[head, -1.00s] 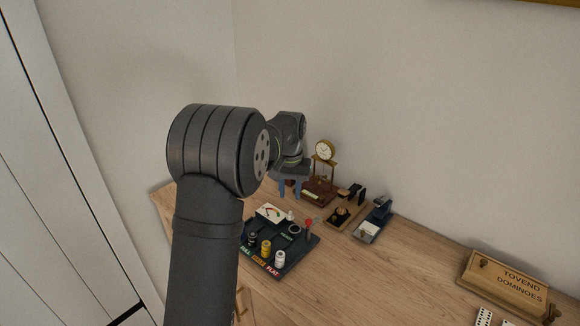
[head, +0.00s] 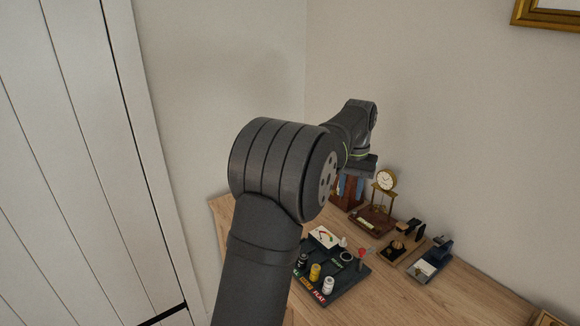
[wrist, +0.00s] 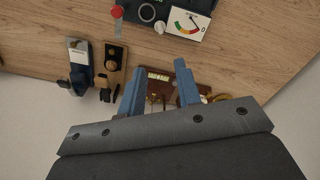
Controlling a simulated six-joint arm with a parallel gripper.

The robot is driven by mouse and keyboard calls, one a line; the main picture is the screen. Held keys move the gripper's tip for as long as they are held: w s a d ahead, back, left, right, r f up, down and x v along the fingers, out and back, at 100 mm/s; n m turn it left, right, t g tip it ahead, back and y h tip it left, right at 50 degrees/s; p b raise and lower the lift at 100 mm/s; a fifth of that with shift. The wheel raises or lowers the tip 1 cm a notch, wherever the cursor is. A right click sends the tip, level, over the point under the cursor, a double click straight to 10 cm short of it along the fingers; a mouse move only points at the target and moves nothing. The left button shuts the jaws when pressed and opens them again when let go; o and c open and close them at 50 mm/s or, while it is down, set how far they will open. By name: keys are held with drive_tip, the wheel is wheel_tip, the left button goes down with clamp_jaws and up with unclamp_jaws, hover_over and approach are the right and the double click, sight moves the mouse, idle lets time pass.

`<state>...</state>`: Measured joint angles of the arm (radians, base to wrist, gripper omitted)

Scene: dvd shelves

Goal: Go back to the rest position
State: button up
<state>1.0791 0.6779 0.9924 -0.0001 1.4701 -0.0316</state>
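My gripper (head: 350,186) hangs at the end of my bent arm, above the back of the wooden desk (head: 392,305) in the head view. In the wrist view, the two blue fingers of my gripper (wrist: 160,88) stand apart with nothing held between them. The brown base of a small clock (wrist: 158,76) shows below and beyond them. In the head view, the clock (head: 387,180) stands upright just right of my gripper. A brown upright object behind the fingers is partly hidden.
A dark panel (head: 342,289) with a white gauge (head: 324,236) and several small spools lies in front. A wooden stand (head: 402,252) and a blue stapler-like item (head: 432,259) sit to the right. Walls stand close behind, and a picture frame (head: 545,14) hangs at upper right.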

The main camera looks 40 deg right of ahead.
sight(344, 240)
drive_tip(key=shift+f, duration=0.1)
wheel_tip(344, 240, down, 17)
drive_tip(key=shift+f, duration=0.15)
idle(0.6)
drive_tip(key=n, duration=1.2)
drive_tip(key=shift+r, duration=1.2)
idle(1.4)
idle(1.4)
